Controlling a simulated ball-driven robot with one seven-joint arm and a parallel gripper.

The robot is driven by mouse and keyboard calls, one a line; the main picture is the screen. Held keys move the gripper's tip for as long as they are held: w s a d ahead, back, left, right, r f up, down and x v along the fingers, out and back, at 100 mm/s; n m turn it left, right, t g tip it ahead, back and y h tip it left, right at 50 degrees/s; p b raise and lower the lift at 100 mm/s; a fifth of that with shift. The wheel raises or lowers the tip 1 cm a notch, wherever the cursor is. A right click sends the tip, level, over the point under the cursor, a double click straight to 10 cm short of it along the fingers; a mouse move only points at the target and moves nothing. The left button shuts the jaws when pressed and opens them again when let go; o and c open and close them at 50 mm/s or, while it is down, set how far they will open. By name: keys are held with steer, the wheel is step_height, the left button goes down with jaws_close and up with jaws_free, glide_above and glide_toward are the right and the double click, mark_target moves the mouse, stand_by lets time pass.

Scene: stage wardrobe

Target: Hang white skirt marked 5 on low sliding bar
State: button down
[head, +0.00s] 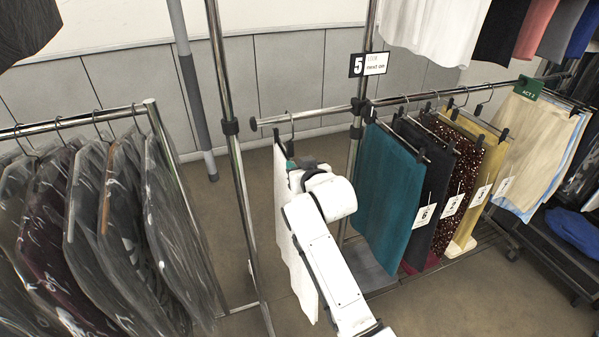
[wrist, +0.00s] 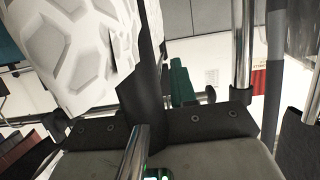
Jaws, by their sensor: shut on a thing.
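The white skirt (head: 281,195) hangs upright as a narrow, nearly edge-on strip in the head view, partly behind my arm. My gripper (head: 291,164) is shut at its top, on its hanger, with a small green part showing there. The hanger's hook (head: 291,127) is at the low sliding bar (head: 318,114), between the bar's end knob and the upright post. I cannot tell whether the hook bears on the bar. No number shows on the skirt. In the wrist view, dark parts and a metal rod (wrist: 135,153) fill the near area; the jaws are unclear.
A sign marked 5 (head: 368,65) is on the post. Right of the post hang a teal skirt (head: 387,195) and several other tagged garments. A rack of bagged garments (head: 120,230) stands left. A slim upright (head: 232,128) stands just left of the bar's end.

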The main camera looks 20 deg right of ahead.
mark_target(291, 158)
steer(key=shift+w+r+b, duration=0.1)
steer(key=shift+w+b, duration=1.9)
steer(key=shift+w, duration=0.65)
steer(key=shift+f, duration=0.2)
steer(key=shift+f+b, duration=0.35)
steer(key=shift+b, duration=0.05)
steer(key=shift+f+b, duration=0.75)
steer(key=shift+f, duration=0.3)
steer(key=c, duration=1.1)
jaws_free()
steer(key=shift+o, duration=1.4)
